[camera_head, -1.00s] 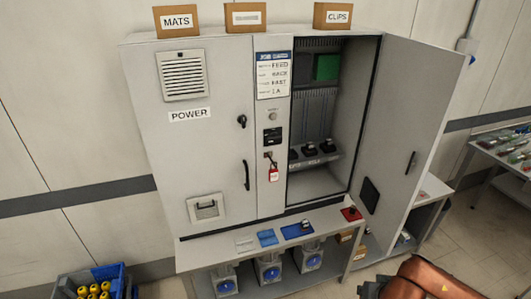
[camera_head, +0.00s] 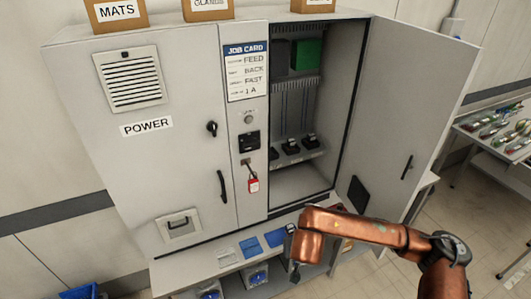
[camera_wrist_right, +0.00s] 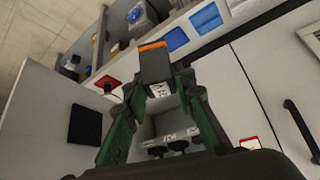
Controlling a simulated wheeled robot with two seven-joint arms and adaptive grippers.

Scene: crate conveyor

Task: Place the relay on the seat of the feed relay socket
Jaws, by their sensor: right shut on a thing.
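The relay (camera_wrist_right: 154,66), a dark block with an orange edge, sits between the green fingers of my right gripper (camera_wrist_right: 154,82), which is shut on it. In the head view my right gripper (camera_head: 291,240) is small and dark, over the cabinet's front ledge, below and outside the open bay. Several black sockets stand in a row on a grey shelf inside the bay, including a middle one (camera_head: 290,146). They also show in the wrist view (camera_wrist_right: 178,146), beyond the gripper. The labels are too small to read, so I cannot tell which is the feed socket. My left gripper is out of view.
The job card (camera_head: 246,70) reads FEED, BACK, FAST, 1 A. The cabinet door (camera_head: 410,110) stands open at the right of the bay. Blue mats (camera_head: 250,247) lie on the front ledge. A red padlock (camera_head: 253,185) hangs left of the bay.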

